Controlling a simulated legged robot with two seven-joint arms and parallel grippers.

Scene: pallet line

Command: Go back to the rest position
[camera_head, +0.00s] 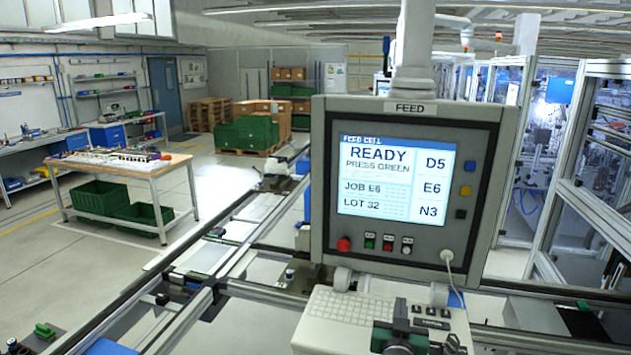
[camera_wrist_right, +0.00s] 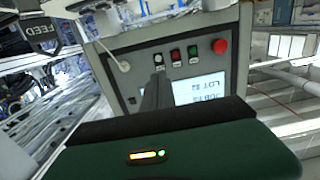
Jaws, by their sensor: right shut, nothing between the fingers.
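The grey FEED panel (camera_head: 408,190) stands upright in the head view, its lit screen (camera_head: 398,178) reading READY, PRESS GREEN, JOB E6, LOT 32. Below the screen sit a big red button (camera_head: 343,244), a green button (camera_head: 369,243), a smaller red one (camera_head: 387,246) and a white one (camera_head: 406,250). My right gripper (camera_head: 402,312), green and black, is low in front of the panel, over the keyboard. In the right wrist view the panel is upside down, and the dark fingers (camera_wrist_right: 157,82) are together and empty, pointing at it. My left gripper is not in view.
A white keyboard (camera_head: 335,318) lies below the panel. Aluminium rails (camera_head: 235,265) run along the line at left. A workbench (camera_head: 120,165) with green crates (camera_head: 98,197) stands further left. A framed machine cell (camera_head: 590,170) is at right. Floor between bench and line is open.

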